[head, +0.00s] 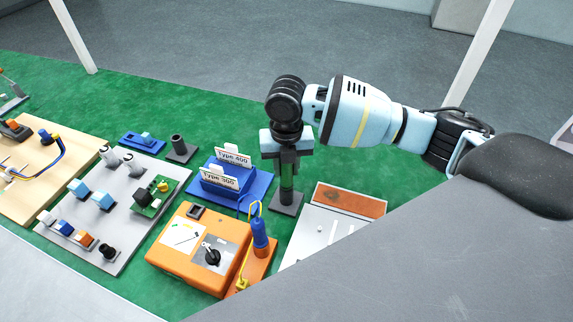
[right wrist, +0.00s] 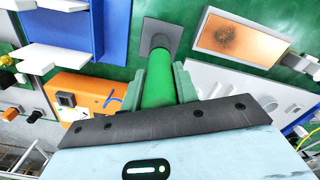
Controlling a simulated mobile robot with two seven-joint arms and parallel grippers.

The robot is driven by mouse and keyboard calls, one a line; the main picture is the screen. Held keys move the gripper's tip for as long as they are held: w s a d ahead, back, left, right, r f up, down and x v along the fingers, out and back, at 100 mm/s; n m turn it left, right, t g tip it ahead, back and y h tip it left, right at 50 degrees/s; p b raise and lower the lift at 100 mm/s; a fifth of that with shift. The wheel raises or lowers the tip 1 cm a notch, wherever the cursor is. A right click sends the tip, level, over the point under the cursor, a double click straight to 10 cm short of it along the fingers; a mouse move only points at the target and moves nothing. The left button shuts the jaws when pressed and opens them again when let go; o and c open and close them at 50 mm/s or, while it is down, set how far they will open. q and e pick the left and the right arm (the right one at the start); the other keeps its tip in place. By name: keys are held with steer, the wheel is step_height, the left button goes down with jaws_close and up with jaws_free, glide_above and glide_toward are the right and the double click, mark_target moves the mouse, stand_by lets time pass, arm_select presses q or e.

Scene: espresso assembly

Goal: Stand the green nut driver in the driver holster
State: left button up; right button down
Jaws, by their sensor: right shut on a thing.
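The green nut driver (head: 288,184) is upright in my right gripper (head: 287,150), which is shut on its upper part. In the right wrist view, the green driver (right wrist: 158,85) runs between the fingers toward a dark grey square base (right wrist: 151,34). In the head view this base (head: 287,207) is directly below the driver. I cannot tell whether the driver's lower end rests on it or is inside a holster. A separate dark upright tube on a square base (head: 179,146) stands further left on the green mat. My left gripper is not in view.
A blue tray with "Type 400" cards (head: 232,178) is just left of the driver. An orange box (head: 190,262) with a blue-handled tool (head: 260,236) is in front. A light plate with a rusty-brown pad (head: 350,200) is to the right. Green mat is clear behind.

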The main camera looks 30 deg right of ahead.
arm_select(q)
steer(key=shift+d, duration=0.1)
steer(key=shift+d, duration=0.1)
arm_select(e)
steer(key=c, duration=1)
jaws_free()
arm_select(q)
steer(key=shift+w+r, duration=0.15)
arm_select(e)
steer(key=shift+r, duration=0.15)
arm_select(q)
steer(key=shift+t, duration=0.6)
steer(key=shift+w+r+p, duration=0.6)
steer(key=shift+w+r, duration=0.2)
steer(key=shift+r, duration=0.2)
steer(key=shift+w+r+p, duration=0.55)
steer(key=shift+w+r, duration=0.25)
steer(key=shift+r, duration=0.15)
arm_select(e)
steer(key=shift+r, duration=2.95)
steer(key=shift+f, duration=0.1)
